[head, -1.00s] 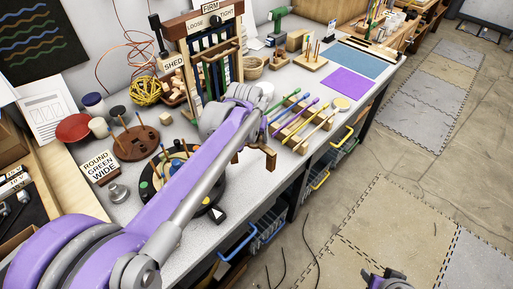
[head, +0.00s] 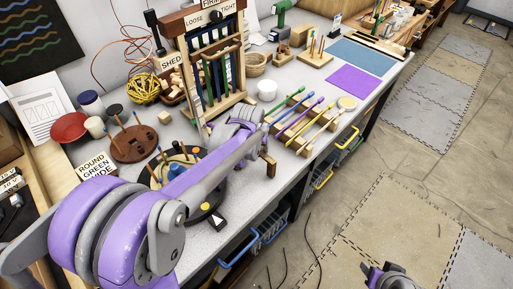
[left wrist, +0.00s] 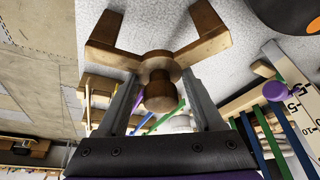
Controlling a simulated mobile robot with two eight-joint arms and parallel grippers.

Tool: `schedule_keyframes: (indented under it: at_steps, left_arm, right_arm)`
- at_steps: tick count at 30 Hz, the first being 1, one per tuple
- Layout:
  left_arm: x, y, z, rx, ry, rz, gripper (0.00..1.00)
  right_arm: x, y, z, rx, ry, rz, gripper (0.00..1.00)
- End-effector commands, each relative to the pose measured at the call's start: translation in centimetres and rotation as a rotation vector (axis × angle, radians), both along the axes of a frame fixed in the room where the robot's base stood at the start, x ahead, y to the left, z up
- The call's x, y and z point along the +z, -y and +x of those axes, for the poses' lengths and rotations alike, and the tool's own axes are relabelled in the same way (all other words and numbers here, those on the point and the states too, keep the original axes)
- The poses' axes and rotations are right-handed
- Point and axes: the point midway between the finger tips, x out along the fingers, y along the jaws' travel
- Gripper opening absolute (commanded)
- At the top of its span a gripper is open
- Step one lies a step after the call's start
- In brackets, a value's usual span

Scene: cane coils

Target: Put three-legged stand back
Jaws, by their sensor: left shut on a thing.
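The three-legged stand is a small brown wooden piece with a round knob and splayed legs. In the head view part of the stand (head: 269,163) shows below my wrist, near the bench's front edge; the rest is hidden by my arm. I cannot tell whether its feet touch the bench. My right gripper (head: 386,275) shows at the bottom edge, away from the bench; its jaws are unclear.
A wooden rack with colored sticks (head: 302,125) lies just right of the stand. A dark round tray (head: 205,208) is to the left, partly under my arm. A gauge frame (head: 240,60) stands behind. A purple mat (head: 358,80) lies at the right.

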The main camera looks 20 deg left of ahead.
Motion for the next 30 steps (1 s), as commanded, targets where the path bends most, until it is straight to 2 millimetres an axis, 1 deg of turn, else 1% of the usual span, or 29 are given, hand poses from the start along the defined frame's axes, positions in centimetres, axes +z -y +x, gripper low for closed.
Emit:
schedule_keyframes:
  at_steps: [1, 3, 10, 13, 14, 18, 26, 30]
  left_arm:
    - [-0.56, 0.01, -0.01, 0.0, 0.0, 0.0, 0.0]
    - [-0.86, 0.01, -0.01, 0.0, 0.0, 0.0, 0.0]
    - [-0.85, 0.0, -0.01, 0.0, 0.0, 0.0, 0.0]
    - [-1.19, 0.01, -0.04, 0.0, 0.0, 0.0, 0.0]
    - [-1.17, 0.0, -0.03, 0.0, 0.0, 0.0, 0.72]
    - [-1.09, 0.0, -0.02, 0.0, 0.0, 0.0, 0.97]
    - [-1.06, -0.01, -0.02, 0.0, 0.0, 0.0, 0.98]
    - [-0.32, 0.03, -0.18, 0.0, 0.0, 0.0, 0.98]
  right_arm:
    - [-0.09, 0.0, -0.03, 0.0, -0.001, 0.0, 0.5]
    - [-0.11, 0.0, -0.03, 0.0, -0.001, 0.0, 0.5]
    - [-0.1, 0.0, -0.04, 0.0, -0.001, 0.0, 0.5]
    - [-0.41, 0.0, -0.14, 0.0, -0.003, 0.0, 0.5]
    - [-0.37, 0.0, -0.12, 0.0, -0.002, 0.0, 0.5]
    - [-0.31, 0.0, -0.11, 0.0, -0.002, 0.0, 0.5]
    - [-0.29, 0.0, -0.1, 0.0, -0.002, 0.0, 0.5]
    - [0.04, 0.0, 0.01, 0.0, 0.0, 0.0, 0.5]
